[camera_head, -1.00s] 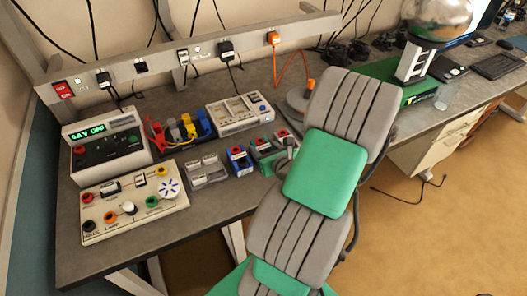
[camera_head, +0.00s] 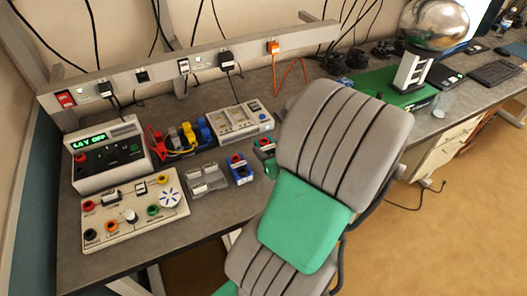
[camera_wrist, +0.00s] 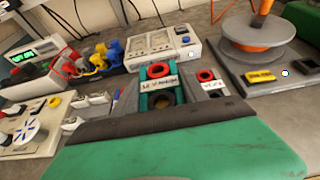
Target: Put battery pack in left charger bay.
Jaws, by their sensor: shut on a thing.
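My gripper (camera_wrist: 158,103) is shut on a green battery pack (camera_wrist: 161,86) with a red ring terminal and a pale label, between its grey fingers in the wrist view. In the head view my arm hides most of the gripper; a bit of green (camera_head: 271,169) shows at its left edge. The white charger (camera_head: 240,121) has pale bays and a blue button, and stands at the back of the bench. It also shows in the wrist view (camera_wrist: 186,55), beyond the held pack. I see no pack in its visible bays. Whether the held pack touches the bench is unclear.
A blue pack (camera_head: 241,171) and another red-topped pack (camera_head: 265,147) stand in front of the charger. A spool stand (camera_wrist: 258,60) is at right.

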